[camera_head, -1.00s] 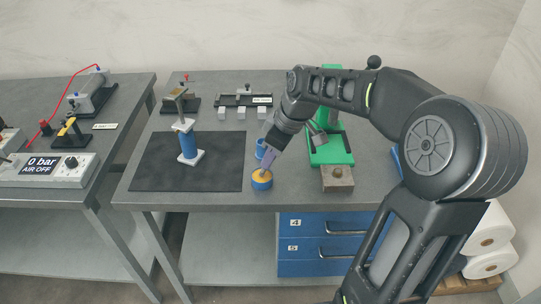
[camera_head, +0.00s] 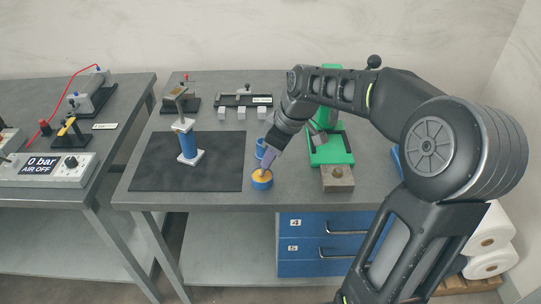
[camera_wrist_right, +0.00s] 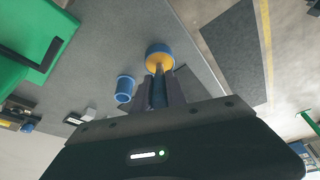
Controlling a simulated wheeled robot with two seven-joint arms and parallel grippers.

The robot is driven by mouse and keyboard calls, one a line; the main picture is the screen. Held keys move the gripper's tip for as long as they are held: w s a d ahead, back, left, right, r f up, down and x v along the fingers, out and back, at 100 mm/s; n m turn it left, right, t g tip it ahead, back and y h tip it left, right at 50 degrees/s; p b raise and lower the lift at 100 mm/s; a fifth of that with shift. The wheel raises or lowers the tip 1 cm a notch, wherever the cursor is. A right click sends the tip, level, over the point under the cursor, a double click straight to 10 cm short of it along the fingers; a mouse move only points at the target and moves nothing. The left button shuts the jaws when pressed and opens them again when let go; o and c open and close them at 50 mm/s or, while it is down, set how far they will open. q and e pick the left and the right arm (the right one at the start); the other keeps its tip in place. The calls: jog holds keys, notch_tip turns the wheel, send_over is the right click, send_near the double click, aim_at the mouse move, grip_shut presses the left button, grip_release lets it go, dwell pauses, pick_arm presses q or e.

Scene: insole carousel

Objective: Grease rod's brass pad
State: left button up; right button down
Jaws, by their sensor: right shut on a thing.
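My right gripper (camera_head: 268,157) is low over the bench's front part, beside a small blue pot with a yellow-orange filling (camera_head: 261,181). In the right wrist view its fingers (camera_wrist_right: 160,95) are shut on a slim dark handle (camera_wrist_right: 159,88). The handle's far end meets the yellow filling of the pot (camera_wrist_right: 158,50); whether it dips in is unclear. A blue cylinder with white end plates (camera_head: 188,146) stands upright on the black mat. I cannot tell which piece is the rod. My left gripper is out of view.
An open blue cup (camera_head: 260,149) stands just behind the pot. A green press (camera_head: 331,150) with a metal block (camera_head: 337,178) is at the right. The black mat (camera_head: 160,172) has free room. A second bench with an air-gauge box (camera_head: 45,170) is at the left.

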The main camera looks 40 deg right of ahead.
dwell(0.4)
jog(key=shift+r+p, duration=2.5)
jog(key=shift+r, duration=0.95)
